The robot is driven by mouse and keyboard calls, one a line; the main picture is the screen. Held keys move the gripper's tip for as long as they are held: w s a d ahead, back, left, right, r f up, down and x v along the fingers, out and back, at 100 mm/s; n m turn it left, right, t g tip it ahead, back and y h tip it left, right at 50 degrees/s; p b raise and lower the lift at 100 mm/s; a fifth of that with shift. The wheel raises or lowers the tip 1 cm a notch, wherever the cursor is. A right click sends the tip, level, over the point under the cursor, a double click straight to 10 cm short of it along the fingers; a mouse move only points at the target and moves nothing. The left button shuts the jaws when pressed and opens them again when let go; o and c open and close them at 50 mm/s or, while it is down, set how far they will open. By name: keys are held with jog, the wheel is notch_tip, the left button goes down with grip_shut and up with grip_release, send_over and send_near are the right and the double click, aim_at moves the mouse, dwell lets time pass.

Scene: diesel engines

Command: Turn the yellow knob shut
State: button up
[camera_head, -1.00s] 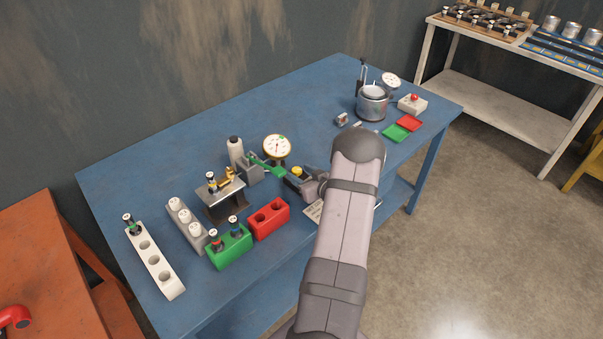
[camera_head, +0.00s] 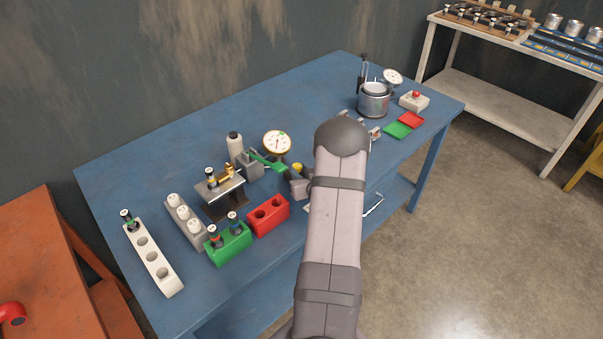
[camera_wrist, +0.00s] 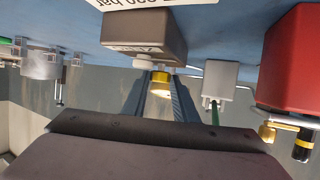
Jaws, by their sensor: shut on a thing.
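The yellow knob (camera_head: 297,167) shows just left of my forearm in the head view, at the top of a small grey box (camera_head: 299,186). In the wrist view the knob (camera_wrist: 160,83) sticks out of that box, between the two dark fingers of my gripper (camera_wrist: 160,95). My gripper is shut on the knob. The knob's end face shows in the wrist view; its angle is hard to read. In the head view my gripper is largely hidden behind my arm.
A pump with a green lever (camera_head: 268,162) and a dial gauge (camera_head: 277,143) stand close to the left. A red block (camera_head: 269,215) and a green block (camera_head: 228,244) lie nearer the front. A metal pot (camera_head: 373,101) stands at the back right. The blue table (camera_head: 190,150) is clear behind.

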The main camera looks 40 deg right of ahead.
jog(key=m+h+b, duration=0.1)
jog(key=m+g+h+b, duration=0.1)
jog(key=a+m+h, duration=0.1)
jog(key=shift+w+f+g+b, duration=0.1)
jog(key=shift+w+g+b, duration=0.25)
jog(key=shift+g+b, duration=0.05)
jog(key=shift+w+m+g+h+b, duration=0.1)
jog(key=shift+m+g+h+b, duration=0.35)
jog(key=shift+m+g+h, duration=0.35)
jog(key=shift+r+m, duration=0.2)
jog(key=shift+m, duration=0.1)
jog(key=o, duration=1.1)
jog(key=shift+c, duration=0.2)
jog(key=shift+a, duration=0.1)
jog(key=shift+b+v, duration=0.9)
jog(key=shift+v, duration=2.7)
